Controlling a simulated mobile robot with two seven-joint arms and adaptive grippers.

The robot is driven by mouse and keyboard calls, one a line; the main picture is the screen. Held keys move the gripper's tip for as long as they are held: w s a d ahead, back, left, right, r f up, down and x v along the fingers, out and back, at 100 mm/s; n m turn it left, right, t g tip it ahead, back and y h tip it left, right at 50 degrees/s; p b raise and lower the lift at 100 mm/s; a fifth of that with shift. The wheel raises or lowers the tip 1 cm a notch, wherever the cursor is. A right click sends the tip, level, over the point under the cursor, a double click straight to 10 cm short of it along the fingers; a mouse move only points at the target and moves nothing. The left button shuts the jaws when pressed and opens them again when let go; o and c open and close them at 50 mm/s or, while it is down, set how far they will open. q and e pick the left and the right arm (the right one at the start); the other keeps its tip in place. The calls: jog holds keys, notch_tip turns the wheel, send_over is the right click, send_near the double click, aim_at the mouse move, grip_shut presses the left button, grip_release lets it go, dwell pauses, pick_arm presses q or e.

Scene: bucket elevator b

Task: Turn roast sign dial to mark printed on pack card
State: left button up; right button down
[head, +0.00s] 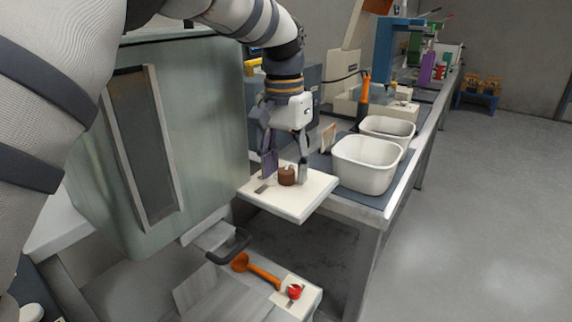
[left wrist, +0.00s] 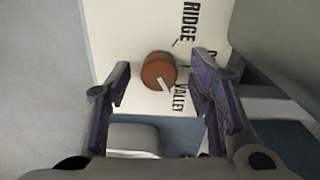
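The roast sign dial is a brown round knob (head: 286,177) on a white sign board (head: 312,199) at the bench end. In the left wrist view the dial (left wrist: 158,68) has a white pointer aimed toward the word VALLEY; RIDGE is printed further up, and a third word is mostly hidden by a finger. My left gripper (head: 285,179) points down over the dial, open, with one finger on each side and gaps visible in the left wrist view (left wrist: 162,69). A small tan-edged upright card (head: 328,138) stands behind the board; its print is unreadable. My right gripper is out of view.
Two white bins (head: 366,164) stand on a dark mat right of the board. A large grey-green cabinet (head: 180,130) is close on the left. An orange scoop (head: 256,270) and a red knob (head: 294,291) are lower down. Open floor lies to the right.

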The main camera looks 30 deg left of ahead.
aim_at(285, 170)
pick_arm(q)
jog(key=shift+r, duration=0.1)
notch_tip(285, 170, up, 12)
dwell(0.4)
jog(key=shift+a, duration=0.1)
